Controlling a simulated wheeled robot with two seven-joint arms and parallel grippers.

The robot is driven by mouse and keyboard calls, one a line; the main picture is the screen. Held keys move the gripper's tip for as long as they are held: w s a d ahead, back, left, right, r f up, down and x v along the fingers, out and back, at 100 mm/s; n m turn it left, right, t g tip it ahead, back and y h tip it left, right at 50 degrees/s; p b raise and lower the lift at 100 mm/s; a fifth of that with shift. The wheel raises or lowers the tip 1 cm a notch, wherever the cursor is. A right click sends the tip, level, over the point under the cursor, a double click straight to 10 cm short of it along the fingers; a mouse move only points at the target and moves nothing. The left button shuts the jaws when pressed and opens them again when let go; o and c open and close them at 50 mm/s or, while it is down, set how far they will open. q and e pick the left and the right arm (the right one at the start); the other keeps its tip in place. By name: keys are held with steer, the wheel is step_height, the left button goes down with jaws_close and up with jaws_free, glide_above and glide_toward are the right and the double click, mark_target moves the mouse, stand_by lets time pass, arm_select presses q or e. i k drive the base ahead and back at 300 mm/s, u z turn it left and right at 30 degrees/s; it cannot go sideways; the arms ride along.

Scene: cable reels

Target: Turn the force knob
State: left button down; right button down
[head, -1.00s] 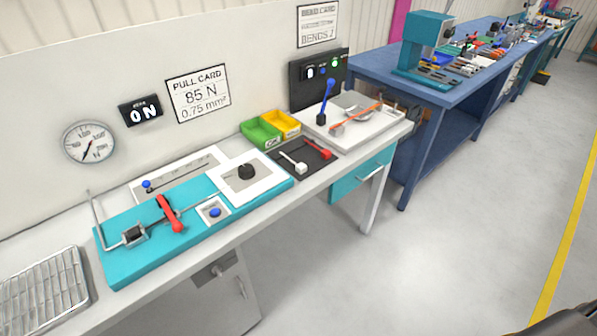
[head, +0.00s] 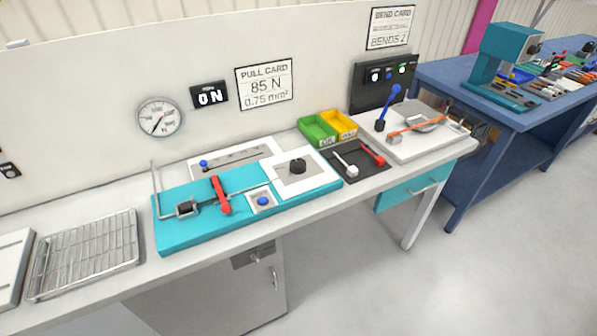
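The force knob looks to be the black round knob (head: 298,166) on a white square plate (head: 283,181) at the right end of the teal pull fixture (head: 180,235). A red-handled lever (head: 221,195), a blue button (head: 263,201) and a metal clamp block (head: 187,208) are on the same fixture. On the wall behind, a round gauge (head: 160,117) has its needle pointing down-left, a display (head: 209,95) reads "0N", and a pull card (head: 265,85) reads 85 N, 0.75 mm². Neither gripper is in view.
A wire rack (head: 85,255) lies left of the fixture. Green (head: 318,128) and yellow (head: 339,123) bins, a dark tray (head: 355,162) with red and white tools, and a bending station (head: 440,145) stand to the right.

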mark_target(297, 166)
steer(key=z, duration=0.55)
steer(key=k, duration=0.65)
steer(key=z, duration=0.75)
steer(key=i, duration=0.95)
steer(key=u, duration=0.35)
